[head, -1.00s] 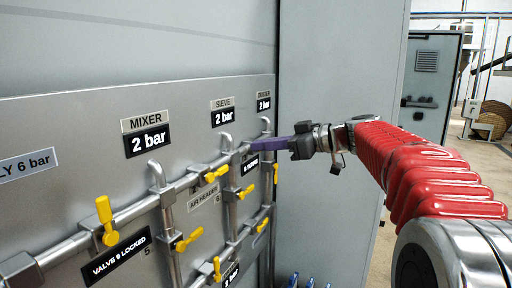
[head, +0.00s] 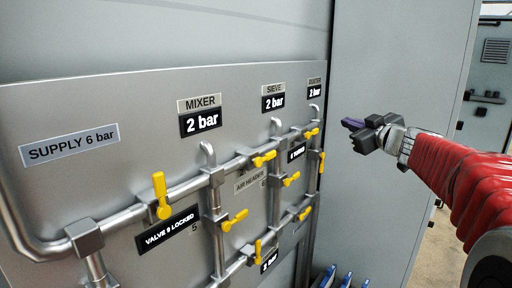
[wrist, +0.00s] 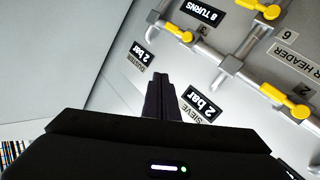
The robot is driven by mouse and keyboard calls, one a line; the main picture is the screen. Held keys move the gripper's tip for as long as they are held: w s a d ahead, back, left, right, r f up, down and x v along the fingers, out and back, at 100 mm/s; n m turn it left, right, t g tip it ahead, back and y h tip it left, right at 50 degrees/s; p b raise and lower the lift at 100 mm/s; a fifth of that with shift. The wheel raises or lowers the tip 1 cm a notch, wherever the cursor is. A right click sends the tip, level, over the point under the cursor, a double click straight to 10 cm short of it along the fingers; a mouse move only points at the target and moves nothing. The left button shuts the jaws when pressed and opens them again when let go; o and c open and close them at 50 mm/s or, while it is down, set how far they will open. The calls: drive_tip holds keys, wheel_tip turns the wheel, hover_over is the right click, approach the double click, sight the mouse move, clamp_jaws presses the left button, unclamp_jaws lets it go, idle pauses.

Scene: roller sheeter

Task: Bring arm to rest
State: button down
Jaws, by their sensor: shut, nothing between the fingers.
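My gripper (head: 353,124) is at the right in the head view, at the end of my red-sleeved arm. It is in the air in front of the grey cabinet side, to the right of the valve panel (head: 60,190) and apart from it. Its purple fingers are together with nothing between them. In the wrist view the dark closed fingers (wrist: 158,85) point towards the panel, with the SIEVE label (wrist: 203,104) and yellow valve handles beyond them.
The panel carries grey pipes and several yellow valve handles, one (head: 160,196) upright above the "VALVE 9 LOCKED" label (head: 168,229). Blue-topped items (head: 328,276) stand low beside the cabinet. Another cabinet (head: 492,95) stands at the far right. Open air surrounds my gripper.

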drive_tip(key=s+d+f+m+g+h, duration=0.2)
drive_tip(key=s+d+f+m+h, duration=0.35)
drive_tip(key=d+h, duration=0.25)
drive_tip(key=s+a+f+m+g+h, duration=0.15)
drive_tip(key=s+f+g, duration=0.25)
drive_tip(key=s+f, duration=0.65)
drive_tip(key=s+a+f+g+y, duration=0.2)
drive_tip(key=s+a+f, duration=0.3)
drive_tip(key=s+a, duration=0.4)
drive_tip(key=s+a+f+g+y, duration=0.3)
drive_tip(key=s+a+f, duration=0.3)
drive_tip(key=s, duration=1.1)
drive_tip(key=a, duration=0.3)
drive_tip(key=shift+f+y, duration=0.2)
drive_tip(key=shift+y, duration=0.15)
